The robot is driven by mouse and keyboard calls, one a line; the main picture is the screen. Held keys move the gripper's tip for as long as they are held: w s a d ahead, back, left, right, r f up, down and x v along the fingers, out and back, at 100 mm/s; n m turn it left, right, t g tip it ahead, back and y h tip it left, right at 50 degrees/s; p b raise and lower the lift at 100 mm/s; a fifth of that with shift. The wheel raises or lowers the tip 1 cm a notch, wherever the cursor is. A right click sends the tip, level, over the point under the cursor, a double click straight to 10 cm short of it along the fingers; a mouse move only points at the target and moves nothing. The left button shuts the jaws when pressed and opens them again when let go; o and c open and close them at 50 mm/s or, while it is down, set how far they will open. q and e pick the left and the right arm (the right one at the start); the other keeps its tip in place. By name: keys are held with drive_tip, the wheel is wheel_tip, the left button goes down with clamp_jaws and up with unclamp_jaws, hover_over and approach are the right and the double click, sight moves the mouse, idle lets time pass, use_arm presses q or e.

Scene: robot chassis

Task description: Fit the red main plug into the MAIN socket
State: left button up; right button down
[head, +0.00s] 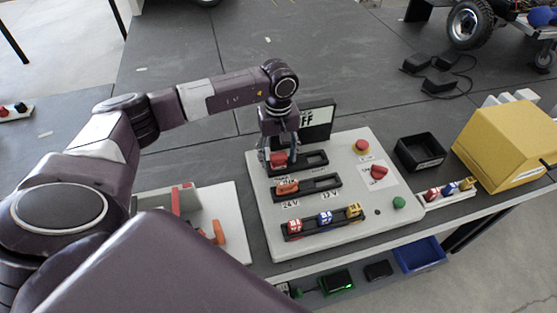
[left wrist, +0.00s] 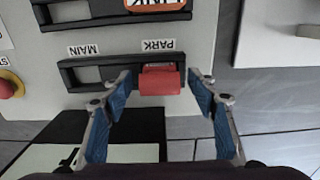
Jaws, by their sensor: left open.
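The red main plug (head: 279,158) stands at the PARK end of the upper black rail on the white panel; it also shows in the left wrist view (left wrist: 159,81). The MAIN socket (head: 314,158) is at the rail's other end, to the right in the head view; in the left wrist view it lies to the left (left wrist: 84,74), by the MAIN label, and looks empty. My left gripper (head: 279,152) is over the plug. Its blue-padded fingers (left wrist: 160,90) are open, one on each side of the plug, with visible gaps. My right gripper is not in view.
An orange-red handle (head: 287,187) sits in the rail below, with several coloured plugs (head: 325,217) in the lowest rail. A dark sign (head: 318,117) stands behind the panel. A red knob (head: 379,172), black bin (head: 421,151) and yellow case (head: 508,140) are to the right.

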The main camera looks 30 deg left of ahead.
use_arm(q)
drive_tip(key=c, duration=1.3)
